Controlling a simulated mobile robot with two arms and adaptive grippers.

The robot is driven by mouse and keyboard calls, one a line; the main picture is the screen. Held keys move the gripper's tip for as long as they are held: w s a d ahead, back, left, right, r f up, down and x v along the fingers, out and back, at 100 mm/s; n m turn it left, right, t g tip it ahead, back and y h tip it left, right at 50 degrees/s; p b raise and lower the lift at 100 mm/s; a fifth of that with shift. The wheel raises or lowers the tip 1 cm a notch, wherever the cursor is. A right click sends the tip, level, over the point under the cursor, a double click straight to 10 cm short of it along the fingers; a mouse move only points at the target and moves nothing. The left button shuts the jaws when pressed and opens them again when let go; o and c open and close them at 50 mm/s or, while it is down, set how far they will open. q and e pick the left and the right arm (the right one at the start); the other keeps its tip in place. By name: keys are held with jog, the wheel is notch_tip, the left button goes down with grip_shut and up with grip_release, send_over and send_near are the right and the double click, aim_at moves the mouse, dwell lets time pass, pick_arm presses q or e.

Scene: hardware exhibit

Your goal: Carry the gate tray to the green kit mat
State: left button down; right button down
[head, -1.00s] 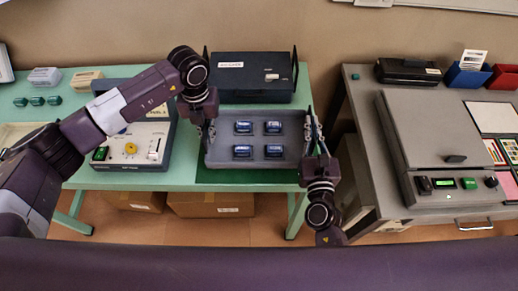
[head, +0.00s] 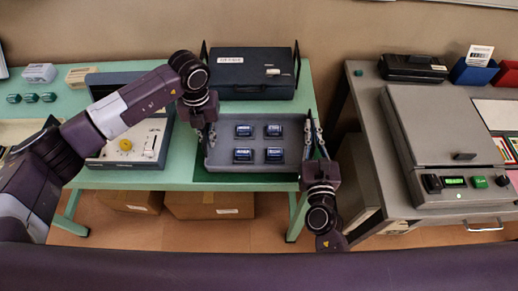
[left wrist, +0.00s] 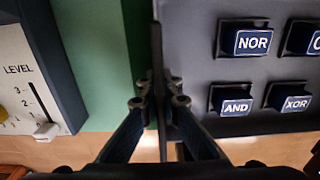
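The gate tray (head: 214,157) is a grey shallow tray holding several blue gate blocks, level in the head view. My left gripper (head: 207,136) is at its left wall; the left wrist view shows the fingers (left wrist: 160,100) closed on either side of that wall. My right gripper (head: 313,142) is at the right wall, its fingers appearing closed on it. The green kit mat (head: 245,181) shows as a dark green strip along the tray's front edge; the tray hides the rest. I cannot tell whether the tray touches the mat.
A dark case (head: 250,82) stands just behind the tray. A control box with a level slider (head: 128,146) is close on the left. A grey console (head: 440,145) stands on a separate table to the right, across a gap. Cardboard boxes (head: 208,205) are below.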

aim_at(314, 151)
pick_arm(q)
jog(key=shift+w+a+f+b, duration=0.1)
jog(key=shift+a+f+b, duration=0.05)
jog(key=shift+f+b, duration=0.35)
pick_arm(e)
jog(key=shift+d+f, duration=0.25)
jog(key=shift+f, duration=0.35)
pick_arm(q)
jog(key=c, duration=2.4)
grip_release()
jog(key=shift+r, duration=0.1)
pick_arm(e)
jog(key=c, duration=2.4)
grip_release()
jog(key=shift+r, duration=0.1)
pick_arm(q)
jog(key=shift+o, duration=1.1)
pick_arm(e)
jog(key=shift+o, duration=1.2)
jog(key=shift+a, duration=0.1)
jog(key=shift+a, duration=0.1)
pick_arm(q)
notch_tip(314, 151, up, 12)
jog(key=shift+f, duration=0.1)
pick_arm(e)
jog(key=shift+s, duration=0.1)
jog(key=s, duration=1.2)
